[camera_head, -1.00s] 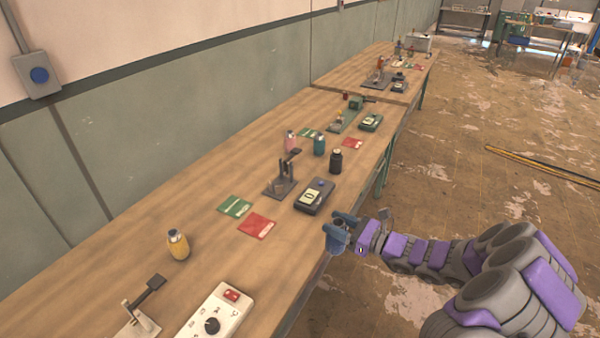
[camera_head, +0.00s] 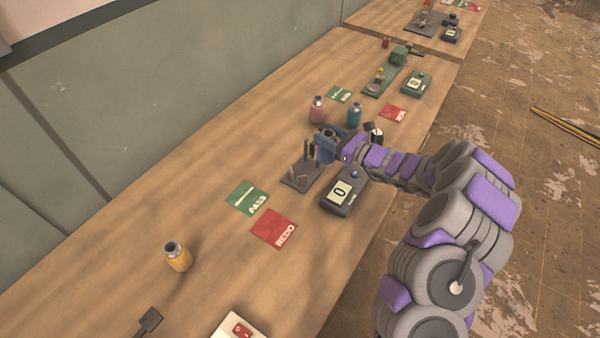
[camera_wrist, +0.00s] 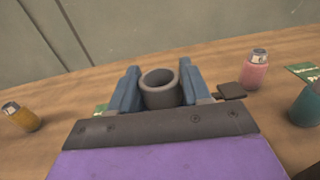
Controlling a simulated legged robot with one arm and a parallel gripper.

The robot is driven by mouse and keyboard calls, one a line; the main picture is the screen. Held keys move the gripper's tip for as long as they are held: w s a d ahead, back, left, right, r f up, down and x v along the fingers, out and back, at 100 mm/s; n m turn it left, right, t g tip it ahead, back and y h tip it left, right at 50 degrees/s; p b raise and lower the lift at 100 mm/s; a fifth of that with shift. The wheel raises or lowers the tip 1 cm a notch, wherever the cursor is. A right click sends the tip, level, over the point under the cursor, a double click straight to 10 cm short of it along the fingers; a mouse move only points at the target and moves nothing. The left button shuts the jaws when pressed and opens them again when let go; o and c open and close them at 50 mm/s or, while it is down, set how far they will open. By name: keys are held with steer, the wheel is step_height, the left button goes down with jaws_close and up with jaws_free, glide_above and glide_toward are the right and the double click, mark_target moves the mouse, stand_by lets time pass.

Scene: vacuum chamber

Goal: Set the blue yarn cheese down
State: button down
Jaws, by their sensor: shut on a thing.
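My gripper (camera_head: 326,145) is shut on a short cylinder (camera_head: 327,152), which looks blue in the head view and is taken as the blue yarn cheese. In the wrist view its open, dark grey tube end (camera_wrist: 160,78) shows between the two blue fingers of my gripper (camera_wrist: 160,88). It is held roughly upright beside the posts of a small grey stand (camera_head: 300,178). I cannot tell whether it touches the stand. A dark meter (camera_head: 345,196) showing 0 lies just right of the stand. A green PASS card (camera_head: 247,197) and a red REDO card (camera_head: 275,229) lie nearer on the bench.
A pink bobbin (camera_head: 317,109), a teal one (camera_head: 354,114) and a partly hidden black one (camera_head: 375,133) stand beyond my gripper. The bench's wall side is clear. Another green-based station (camera_head: 380,82) stands farther along.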

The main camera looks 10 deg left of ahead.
mark_target(326, 164)
steer(key=a+n+g, duration=0.1)
steer(key=a, duration=0.6)
step_height(326, 164, down, 10)
steer(key=a+b, duration=0.1)
steer(key=shift+s+r+y+b, duration=0.2)
steer(key=shift+y+b, duration=0.1)
steer(key=shift+b, duration=0.1)
steer(key=c, duration=1)
jaws_free()
steer(key=shift+f, duration=0.1)
steer(key=o, duration=0.5)
steer(key=shift+d, duration=0.3)
steer(key=p+v, duration=0.2)
steer(key=v, duration=0.9)
steer(key=shift+d, duration=0.4)
steer(key=shift+a, duration=0.1)
